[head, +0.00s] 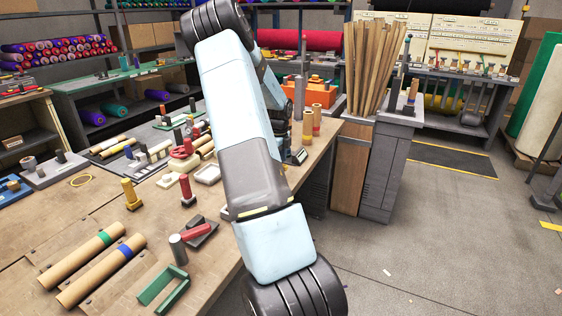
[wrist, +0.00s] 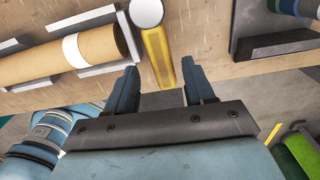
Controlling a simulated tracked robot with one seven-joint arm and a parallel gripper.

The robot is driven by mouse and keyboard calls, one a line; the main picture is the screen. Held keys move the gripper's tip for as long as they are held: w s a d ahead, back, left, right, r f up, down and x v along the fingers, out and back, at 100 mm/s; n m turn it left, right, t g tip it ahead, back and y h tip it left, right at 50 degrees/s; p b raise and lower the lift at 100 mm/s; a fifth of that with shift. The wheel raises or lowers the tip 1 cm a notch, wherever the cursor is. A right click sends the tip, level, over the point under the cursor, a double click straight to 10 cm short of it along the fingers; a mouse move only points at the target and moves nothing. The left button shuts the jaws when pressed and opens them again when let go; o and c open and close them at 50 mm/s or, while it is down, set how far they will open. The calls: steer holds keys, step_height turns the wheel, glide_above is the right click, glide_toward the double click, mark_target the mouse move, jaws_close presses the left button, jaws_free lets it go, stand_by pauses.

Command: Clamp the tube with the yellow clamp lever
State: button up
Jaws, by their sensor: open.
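In the wrist view, a yellow lever (wrist: 157,58) with a round pale end (wrist: 146,12) sits between and just past my gripper's (wrist: 159,76) two blue fingers. The fingers are apart, with a gap on both sides of the lever, so it is not gripped. A brown cardboard tube (wrist: 30,62) with a white band lies left of the lever on grey supports (wrist: 108,67). In the head view my arm hides my gripper, and I cannot tell which thing there is this lever.
In the head view, two tubes with green (head: 84,254) and blue (head: 100,272) bands lie on the wooden bench (head: 45,232). A red-handled clamp (head: 196,236), a green bracket (head: 160,288) and a yellow post (head: 130,193) stand near. A dark holder (wrist: 275,42) is right in the wrist view.

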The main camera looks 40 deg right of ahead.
step_height(320, 180, up, 12)
steer(key=shift+r, duration=0.15)
steer(key=shift+w, duration=0.1)
stand_by(0.3)
